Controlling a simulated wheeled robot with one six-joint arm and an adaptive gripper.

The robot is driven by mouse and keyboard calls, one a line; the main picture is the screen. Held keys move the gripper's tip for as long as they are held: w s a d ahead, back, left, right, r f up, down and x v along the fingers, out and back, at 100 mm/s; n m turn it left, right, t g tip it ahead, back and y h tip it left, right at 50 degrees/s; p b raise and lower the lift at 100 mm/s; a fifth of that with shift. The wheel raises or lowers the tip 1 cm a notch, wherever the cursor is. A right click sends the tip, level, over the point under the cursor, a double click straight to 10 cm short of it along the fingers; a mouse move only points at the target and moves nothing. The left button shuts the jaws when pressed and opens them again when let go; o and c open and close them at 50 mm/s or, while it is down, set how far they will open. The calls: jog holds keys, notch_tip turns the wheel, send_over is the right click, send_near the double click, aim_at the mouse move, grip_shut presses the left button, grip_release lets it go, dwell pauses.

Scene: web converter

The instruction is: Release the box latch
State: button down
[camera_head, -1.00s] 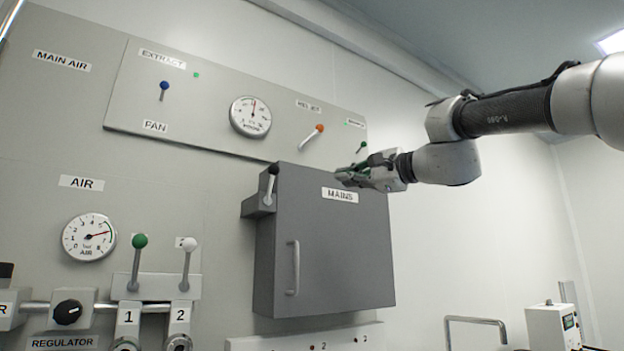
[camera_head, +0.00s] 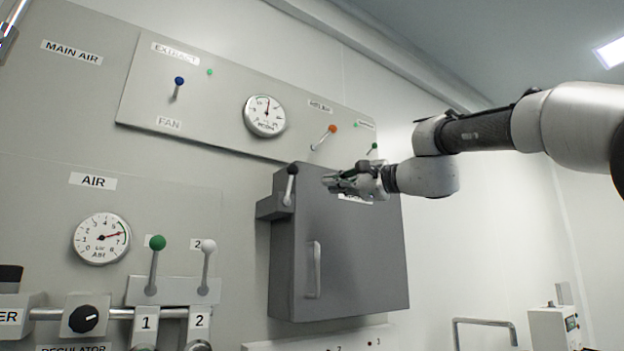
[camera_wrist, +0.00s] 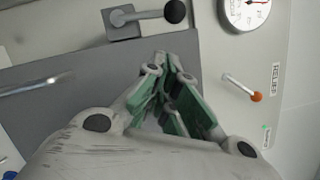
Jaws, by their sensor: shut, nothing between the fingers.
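The grey MAINS box (camera_head: 345,255) is mounted on the wall panel with its door shut. Its latch, a short lever with a black ball (camera_head: 291,180), stands at the box's upper left corner, ball upward. In the wrist view the latch ball (camera_wrist: 174,11) lies at the top, beyond my fingertips. The door has a vertical bar handle (camera_head: 314,270). My gripper (camera_head: 328,182) is shut and empty, in front of the box's upper part, right of the latch and apart from it. The fingertips show in the wrist view (camera_wrist: 168,62). My gripper hides most of the MAINS label.
Above the box are a gauge (camera_head: 265,116), an orange-tipped lever (camera_head: 331,130) and a blue-tipped lever (camera_head: 179,82). Green (camera_head: 157,243) and white (camera_head: 208,247) ball levers stand to the left.

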aim_at(308, 174)
jog(key=a, duration=0.1)
jog(key=w+a+r, duration=0.1)
jog(key=a, duration=0.3)
jog(key=shift+w+a+r, duration=0.1)
jog(key=shift+w+r, duration=0.1)
jog(key=shift+r, duration=0.15)
jog(key=shift+a+r, duration=0.1)
jog(key=shift+a, duration=0.05)
jog(key=shift+s+a+r+n, duration=0.35)
jog(key=shift+a+n, duration=0.2)
jog(key=shift+n, duration=0.25)
jog(key=shift+g, duration=0.4)
